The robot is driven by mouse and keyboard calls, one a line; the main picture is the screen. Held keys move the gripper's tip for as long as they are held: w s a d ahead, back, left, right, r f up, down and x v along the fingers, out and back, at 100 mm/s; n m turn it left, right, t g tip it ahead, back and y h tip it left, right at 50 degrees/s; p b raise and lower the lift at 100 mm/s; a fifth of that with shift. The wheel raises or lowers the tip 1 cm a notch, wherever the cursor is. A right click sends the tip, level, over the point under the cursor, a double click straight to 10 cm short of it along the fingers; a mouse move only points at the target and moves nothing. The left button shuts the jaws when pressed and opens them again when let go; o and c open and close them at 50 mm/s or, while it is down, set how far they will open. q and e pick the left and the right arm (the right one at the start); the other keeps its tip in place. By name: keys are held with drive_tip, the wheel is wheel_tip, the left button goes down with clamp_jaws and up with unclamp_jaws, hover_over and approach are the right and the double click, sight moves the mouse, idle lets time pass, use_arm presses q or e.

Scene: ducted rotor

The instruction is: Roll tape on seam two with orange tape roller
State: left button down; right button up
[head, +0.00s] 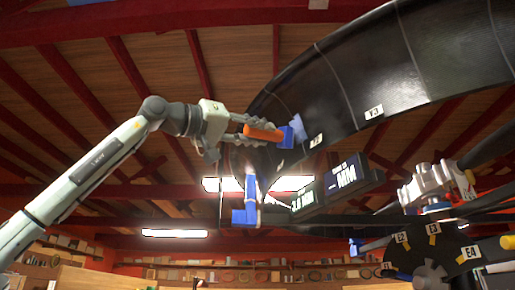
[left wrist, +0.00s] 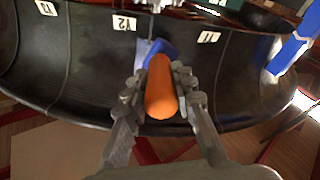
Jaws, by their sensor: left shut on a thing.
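My left gripper (head: 228,132) is shut on the orange tape roller (head: 262,132). The roller's orange handle (left wrist: 161,88) lies between the fingers (left wrist: 160,100) in the left wrist view. Its blue head (head: 286,137) points toward the inner face of the black duct ring (head: 385,65). In the left wrist view the blue head (left wrist: 158,50) overlaps the duct below a tag that seems to read 12 (left wrist: 124,23); I cannot tell whether it touches. Thin seam lines cross the duct. My right gripper is not in view.
A blue clamp-like part (head: 250,195) hangs below the duct's near end. A dark display box (head: 345,180) sits right of it. A white and red device (head: 437,182) stands at right, above tagged dark parts (head: 430,245). Shelves line the back wall.

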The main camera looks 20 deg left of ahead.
use_arm(q)
drive_tip(key=shift+w+d+r, duration=0.1)
drive_tip(key=shift+w+d, duration=0.1)
drive_tip(key=shift+s+d, duration=0.35)
drive_tip(key=shift+w+a+p, duration=0.35)
drive_tip(key=shift+a+p, duration=0.05)
drive_tip(key=shift+p, duration=0.35)
drive_tip(key=s+d, duration=0.3)
drive_tip(key=shift+w+a, duration=1.4)
drive_tip(key=shift+a, duration=0.2)
